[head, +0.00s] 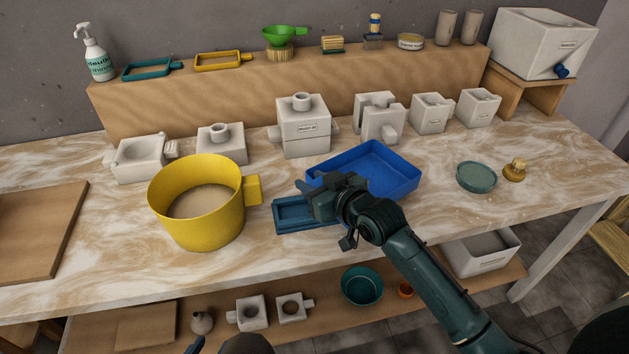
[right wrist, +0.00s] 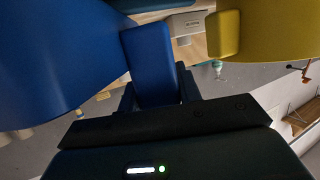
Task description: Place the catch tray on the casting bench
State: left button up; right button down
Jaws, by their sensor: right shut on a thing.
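The catch tray is a blue rectangular tray (head: 392,190) with raised walls, at the middle of the casting bench (head: 440,215). My right gripper (head: 318,194) is at its near left side in the head view. The right wrist view shows the gripper shut on the blue tab handle (right wrist: 152,62), with the tray's wall (right wrist: 60,60) on the left. The tray looks level, at or just above the bench top; I cannot tell whether it touches. My arm hides its near corner.
A yellow bucket (head: 202,218) stands left of the gripper; its handle also shows in the right wrist view (right wrist: 224,34). A small dark blue rectangular tray (head: 292,222) lies under the gripper. White moulds (head: 304,140) line the back. A green dish (head: 476,177) is on the right.

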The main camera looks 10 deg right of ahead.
jog(key=shift+f, duration=0.3)
pick_arm(q)
jog(key=shift+d+f, duration=0.1)
jog(key=shift+f, duration=0.05)
pick_arm(e)
jog(key=c, duration=1)
grip_release()
jog(key=shift+o, duration=0.2)
jog(key=shift+r, duration=0.1)
jog(key=shift+r, duration=0.35)
jog(key=v, duration=1.1)
jog(key=s+a+f+m+g+h, duration=0.1)
jog(key=s+a+f+g+h, duration=0.1)
jog(key=s+f, duration=1.3)
jog(key=shift+s+f+m, duration=0.3)
jog(key=shift+f, duration=0.3)
pick_arm(q)
jog(key=shift+r, duration=0.2)
